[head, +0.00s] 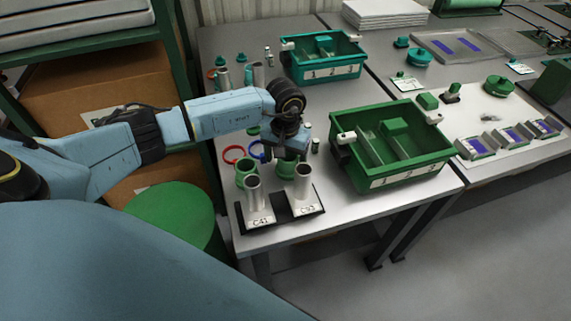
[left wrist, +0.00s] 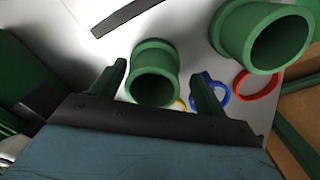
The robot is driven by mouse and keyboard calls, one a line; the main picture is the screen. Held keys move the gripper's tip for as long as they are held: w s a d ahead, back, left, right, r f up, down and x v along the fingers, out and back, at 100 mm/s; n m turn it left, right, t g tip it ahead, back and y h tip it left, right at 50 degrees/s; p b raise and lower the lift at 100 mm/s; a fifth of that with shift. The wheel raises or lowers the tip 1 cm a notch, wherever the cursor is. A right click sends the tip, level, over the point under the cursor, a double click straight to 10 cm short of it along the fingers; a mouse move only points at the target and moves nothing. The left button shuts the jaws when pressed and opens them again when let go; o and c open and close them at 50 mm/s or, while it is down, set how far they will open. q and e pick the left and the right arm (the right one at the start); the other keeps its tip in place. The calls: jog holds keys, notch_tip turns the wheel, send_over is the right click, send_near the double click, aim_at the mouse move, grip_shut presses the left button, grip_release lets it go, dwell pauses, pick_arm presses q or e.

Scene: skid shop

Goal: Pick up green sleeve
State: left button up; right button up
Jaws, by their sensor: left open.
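Two green sleeves stand on the near table. One green sleeve (head: 245,176) is by the red and blue rings; the other (head: 289,168) is partly hidden under my left gripper (head: 291,150). In the left wrist view, one green sleeve (left wrist: 153,75) shows between the two fingers of my left gripper (left wrist: 160,80), with gaps on both sides. The other green sleeve (left wrist: 232,38) is outside the fingers at the upper right. My left gripper is open; whether its fingers touch the sleeve cannot be told. My right gripper is not in view.
A black stand (head: 283,211) with two grey tubes is at the table's front. A red ring (head: 233,154) and a blue ring (head: 257,150) lie left of the gripper. A green bin (head: 400,178) stands close on the right, a teal bin (head: 322,70) behind.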

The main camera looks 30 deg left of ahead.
pick_arm(q)
jog(key=shift+f, duration=0.35)
jog(key=c, duration=1)
